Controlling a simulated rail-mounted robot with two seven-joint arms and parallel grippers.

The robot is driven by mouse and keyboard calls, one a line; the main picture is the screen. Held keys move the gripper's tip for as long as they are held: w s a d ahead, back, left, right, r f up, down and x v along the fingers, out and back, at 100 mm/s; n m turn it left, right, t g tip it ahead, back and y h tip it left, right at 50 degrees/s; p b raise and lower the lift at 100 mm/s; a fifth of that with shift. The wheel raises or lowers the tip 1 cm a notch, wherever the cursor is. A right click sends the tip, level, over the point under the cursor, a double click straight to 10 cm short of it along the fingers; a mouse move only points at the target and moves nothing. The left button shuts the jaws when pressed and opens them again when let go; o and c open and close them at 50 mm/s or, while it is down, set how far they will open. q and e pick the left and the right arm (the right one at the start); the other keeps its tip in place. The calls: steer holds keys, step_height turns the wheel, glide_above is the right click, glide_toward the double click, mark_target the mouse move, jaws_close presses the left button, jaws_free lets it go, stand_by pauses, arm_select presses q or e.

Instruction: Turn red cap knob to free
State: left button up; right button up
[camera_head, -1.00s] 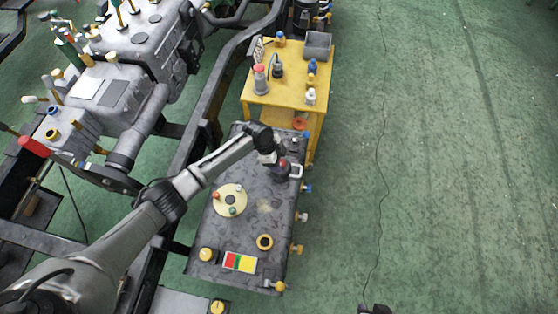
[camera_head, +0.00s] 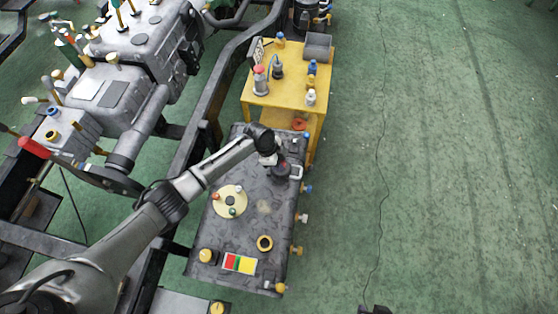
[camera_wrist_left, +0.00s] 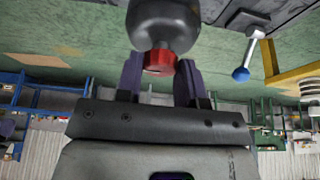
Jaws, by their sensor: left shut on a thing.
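The red cap knob (camera_wrist_left: 159,62) sits below a dark rounded body (camera_wrist_left: 164,24) in the left wrist view. My left gripper (camera_wrist_left: 159,76) has its two dark fingers on either side of the knob and is shut on it. In the head view, my left gripper (camera_head: 281,171) is at the far right part of the dark tank top (camera_head: 236,228), and the knob is mostly hidden there. A small dark piece (camera_head: 376,309) at the bottom edge appears to be part of my right gripper; its fingers are not readable.
A yellow cart (camera_head: 272,90) with bottles and a grey bin (camera_head: 318,46) stands beyond the tank. Blue, white and yellow valves line the tank's right side. A grey engine (camera_head: 130,40) and chassis rail lie left. Green floor (camera_head: 460,150) is open at right.

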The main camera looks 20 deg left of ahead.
arm_select(q)
steer(key=shift+r+n+p, duration=0.15)
steer(key=shift+n+p, duration=0.35)
steer(key=shift+p, duration=0.35)
steer(key=n+p, duration=0.2)
steer(key=n+t+y+p, duration=0.1)
steer(key=n+p, duration=0.1)
steer(key=p, duration=0.1)
steer(key=n+t+p, duration=0.1)
steer(key=n+p, duration=0.1)
steer(key=n, duration=0.1)
steer(key=shift+s+d+r+y, duration=0.1)
steer(key=shift+s+d+y, duration=0.15)
steer(key=shift+y, duration=0.05)
steer(key=n+t+y+p, duration=0.1)
steer(key=n+p, duration=0.1)
steer(key=shift+d+n+p, duration=0.1)
steer(key=shift+n+p, duration=0.2)
steer(key=shift+n, duration=0.1)
steer(key=n+y+p, duration=0.1)
steer(key=n, duration=0.2)
steer(key=shift+d+p, duration=0.1)
steer(key=shift+p, duration=0.25)
steer(key=shift+f+n+t+y, duration=0.15)
steer(key=shift+n+y, duration=0.25)
steer(key=shift+n, duration=0.6)
steer(key=shift+f+n+t+y, duration=0.15)
steer(key=shift+n+y, duration=0.25)
steer(key=shift+n, duration=0.6)
